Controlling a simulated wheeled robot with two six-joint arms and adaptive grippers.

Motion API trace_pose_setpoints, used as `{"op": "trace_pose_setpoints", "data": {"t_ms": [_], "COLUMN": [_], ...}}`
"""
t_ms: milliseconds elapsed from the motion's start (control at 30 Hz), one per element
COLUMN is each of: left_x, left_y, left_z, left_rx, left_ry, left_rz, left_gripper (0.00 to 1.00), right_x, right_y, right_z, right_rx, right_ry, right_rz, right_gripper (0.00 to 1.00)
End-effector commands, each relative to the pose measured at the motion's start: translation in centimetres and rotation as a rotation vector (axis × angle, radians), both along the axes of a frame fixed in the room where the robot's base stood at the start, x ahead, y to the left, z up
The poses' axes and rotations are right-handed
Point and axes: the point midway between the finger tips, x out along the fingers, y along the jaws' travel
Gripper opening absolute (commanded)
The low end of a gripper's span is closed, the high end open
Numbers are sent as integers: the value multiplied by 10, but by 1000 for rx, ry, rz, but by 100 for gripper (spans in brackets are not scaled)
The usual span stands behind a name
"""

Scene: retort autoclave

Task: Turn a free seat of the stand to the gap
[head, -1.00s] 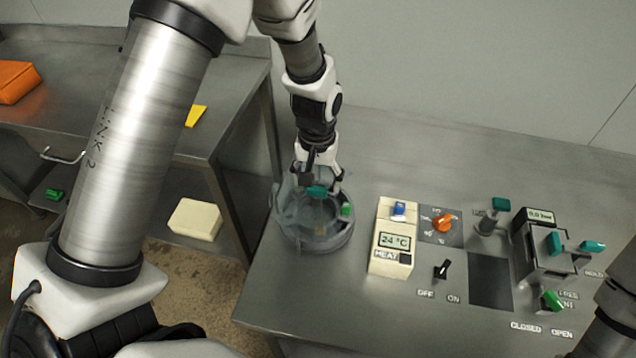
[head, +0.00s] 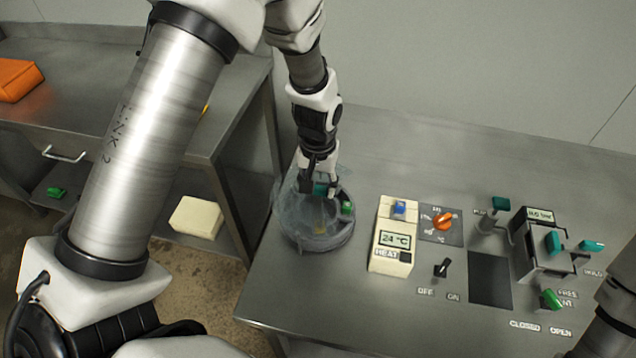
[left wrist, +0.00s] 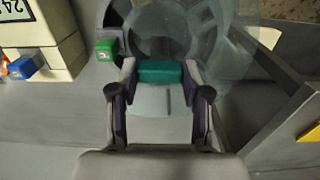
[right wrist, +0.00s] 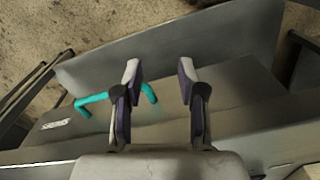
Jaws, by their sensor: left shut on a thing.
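The stand (head: 326,243) is a round grey base at the left end of the steel bench, with a clear, see-through part over it. A green block (head: 347,207) sits at its right side and also shows in the left wrist view (left wrist: 105,50). My left gripper (head: 321,183) is shut on a teal grip (left wrist: 160,71) of the stand, with a finger at each end of it. The gripper and clear part blur the seats; I cannot tell which is free or where the gap is. My right gripper (right wrist: 159,72) is open and empty.
A cream heat box (head: 391,240) with a 24 °C display stands right of the stand. An orange knob (head: 443,221), a black switch (head: 441,268) and teal levers (head: 554,243) are further right. The bench behind the stand is clear.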

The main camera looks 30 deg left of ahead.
Motion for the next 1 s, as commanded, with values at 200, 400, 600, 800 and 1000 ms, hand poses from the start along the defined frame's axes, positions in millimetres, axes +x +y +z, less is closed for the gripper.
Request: {"op": "trace_pose_setpoints", "data": {"t_ms": [200, 400, 600, 800, 1000], "left_x": [-1, -1, -1, -1, -1], "left_y": [0, 0, 0, 0, 0], "left_z": [0, 0, 0, 0, 0], "left_rx": [0, 0, 0, -1, -1], "left_ry": [4, 4, 5, 5, 5], "left_rz": [-52, -135, -234, -334, -434], "left_gripper": [0, 0, 0, 0, 0], "right_x": [0, 0, 0, 0, 0], "right_y": [0, 0, 0, 0, 0], "right_z": [3, 7, 11, 15, 18], "right_rx": [0, 0, 0, 0, 0], "right_ry": [0, 0, 0, 0, 0], "right_rz": [0, 0, 0, 0, 0], "right_gripper": [40, 40, 40, 40, 40]}}
